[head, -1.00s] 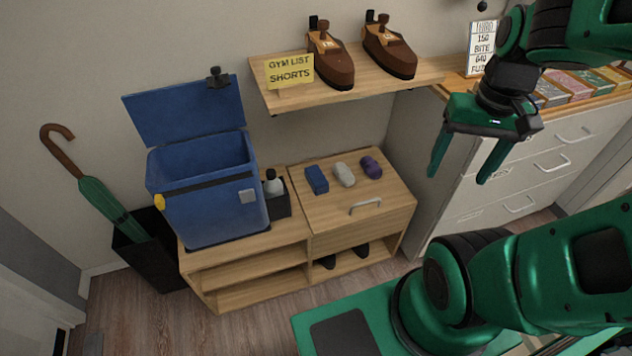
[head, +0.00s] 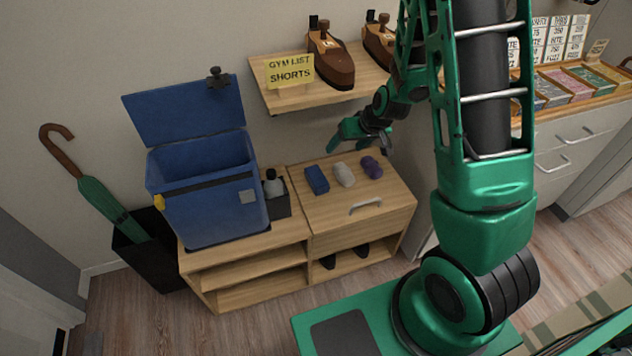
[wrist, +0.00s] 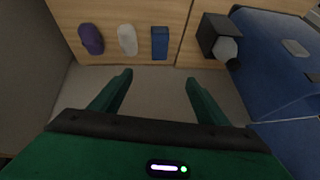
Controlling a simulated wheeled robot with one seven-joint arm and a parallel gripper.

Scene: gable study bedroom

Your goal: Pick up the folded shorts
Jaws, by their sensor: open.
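A flat blue folded cloth (head: 317,179), which looks like the folded shorts, lies on the wooden cabinet top (head: 330,208). A pale grey bundle (head: 344,174) and a purple bundle (head: 371,167) lie to its right. In the wrist view the order is reversed: the blue cloth (wrist: 160,43) is right of the pale bundle (wrist: 128,40) and the purple bundle (wrist: 91,39). My gripper (head: 360,149) is open and empty, above the back of the cabinet near the wall. In the wrist view the blue cloth is beyond the open fingertips (wrist: 158,78), not between them.
An open blue bin (head: 210,200) stands left on the cabinet, beside a black holder with a bottle (head: 272,186). A wall shelf (head: 290,97) with brown shoes and a yellow "GYM LIST SHORTS" sign (head: 290,72) is above. An umbrella stand (head: 150,255) is far left.

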